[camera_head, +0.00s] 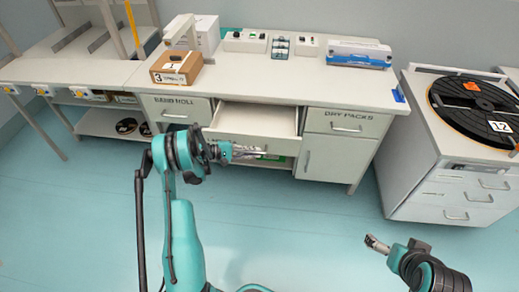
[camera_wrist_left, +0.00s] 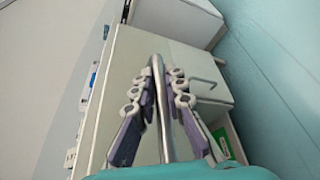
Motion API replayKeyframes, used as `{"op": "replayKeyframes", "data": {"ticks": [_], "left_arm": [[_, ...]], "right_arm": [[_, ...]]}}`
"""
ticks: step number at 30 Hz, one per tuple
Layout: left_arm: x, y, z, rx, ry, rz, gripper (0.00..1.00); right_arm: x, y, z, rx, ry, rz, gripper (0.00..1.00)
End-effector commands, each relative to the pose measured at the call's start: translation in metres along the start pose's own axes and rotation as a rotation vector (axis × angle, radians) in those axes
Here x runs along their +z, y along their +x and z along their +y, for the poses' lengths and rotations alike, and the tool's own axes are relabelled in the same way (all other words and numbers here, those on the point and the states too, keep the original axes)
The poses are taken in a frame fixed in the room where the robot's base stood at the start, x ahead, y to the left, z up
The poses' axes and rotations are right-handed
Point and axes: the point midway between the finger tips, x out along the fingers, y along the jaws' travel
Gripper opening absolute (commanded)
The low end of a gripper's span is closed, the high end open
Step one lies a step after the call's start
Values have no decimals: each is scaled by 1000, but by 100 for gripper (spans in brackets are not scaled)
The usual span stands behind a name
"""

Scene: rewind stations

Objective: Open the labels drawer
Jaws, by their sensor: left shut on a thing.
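The middle drawer (camera_head: 257,118) of the bench stands pulled out, and its inside looks empty. Any lettering on its front is hidden by my left arm or too small to read, so I cannot read it as the labels drawer. My left gripper (camera_head: 237,152) is at the front of this drawer. In the left wrist view its fingers (camera_wrist_left: 165,85) are on both sides of a metal bar handle (camera_wrist_left: 161,110), shut on it. My right gripper (camera_head: 377,244) is low at the right, away from the bench; its jaws are too small to judge.
A brown box (camera_head: 176,68) and a blue-white pack (camera_head: 358,53) are on the bench top. A cabinet with a black reel (camera_head: 470,104) stands right. Floor in front is clear.

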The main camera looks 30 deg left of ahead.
Motion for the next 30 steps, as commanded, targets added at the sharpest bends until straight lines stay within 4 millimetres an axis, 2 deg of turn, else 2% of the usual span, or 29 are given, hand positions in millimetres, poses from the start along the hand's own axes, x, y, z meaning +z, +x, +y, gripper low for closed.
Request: {"op": "replayKeyframes", "data": {"ticks": [1,29,30], "left_arm": [[4,6,-2,-9,3,-13,0],[4,6,-2,-10,3,-12,0],[4,6,-2,-10,3,-12,14]], "right_arm": [[0,0,0,0,0,0,100],[0,0,0,0,0,0,100],[0,0,0,0,0,0,100]]}}
